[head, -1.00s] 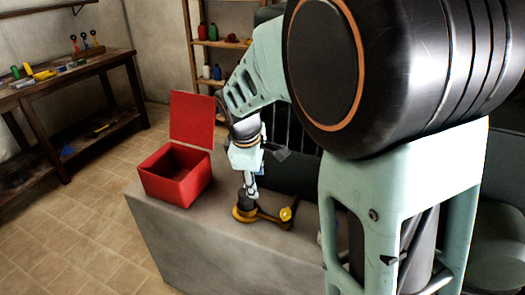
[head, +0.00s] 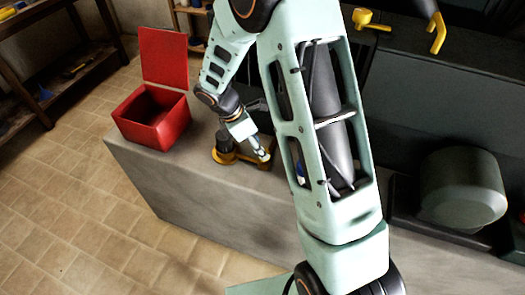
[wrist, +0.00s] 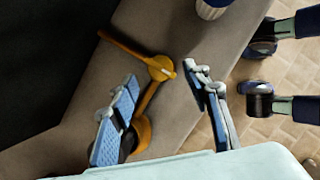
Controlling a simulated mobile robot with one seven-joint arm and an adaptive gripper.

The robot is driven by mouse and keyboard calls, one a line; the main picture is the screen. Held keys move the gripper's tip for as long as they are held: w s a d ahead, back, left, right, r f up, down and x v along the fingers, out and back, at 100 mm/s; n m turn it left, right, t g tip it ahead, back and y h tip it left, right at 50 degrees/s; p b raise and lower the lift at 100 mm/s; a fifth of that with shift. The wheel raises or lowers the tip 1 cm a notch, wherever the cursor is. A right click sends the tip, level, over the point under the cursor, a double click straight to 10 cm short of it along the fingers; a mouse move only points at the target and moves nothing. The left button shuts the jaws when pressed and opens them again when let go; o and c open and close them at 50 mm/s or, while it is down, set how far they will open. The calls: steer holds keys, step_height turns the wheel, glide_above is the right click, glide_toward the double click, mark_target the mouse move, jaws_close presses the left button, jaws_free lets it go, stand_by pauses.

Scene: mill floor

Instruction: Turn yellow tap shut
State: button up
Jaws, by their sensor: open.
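A yellow-orange tap (head: 226,158) stands on the grey counter, with a round base, a dark body and a short pipe. The wrist view shows its round hub (wrist: 160,68), a thin lever running to the upper left, and the pipe running down to the base. My gripper (head: 262,154) points down at the hub end of the tap. In the wrist view my gripper (wrist: 160,75) is open, with one blue-padded finger on each side of the hub and pipe. I cannot tell whether a finger touches the tap. The base is partly hidden by the left finger.
An open red box (head: 152,117) stands on the counter (head: 180,195), left of the tap. Other yellow fittings, a handle (head: 370,20) and a bent piece (head: 438,35), are at the upper right. A dark rounded machine (head: 462,188) is at the right. Tiled floor is clear in front.

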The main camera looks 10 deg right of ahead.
steer(key=shift+x, duration=1.9)
steer(key=c, duration=1.2)
steer(key=shift+o, duration=0.2)
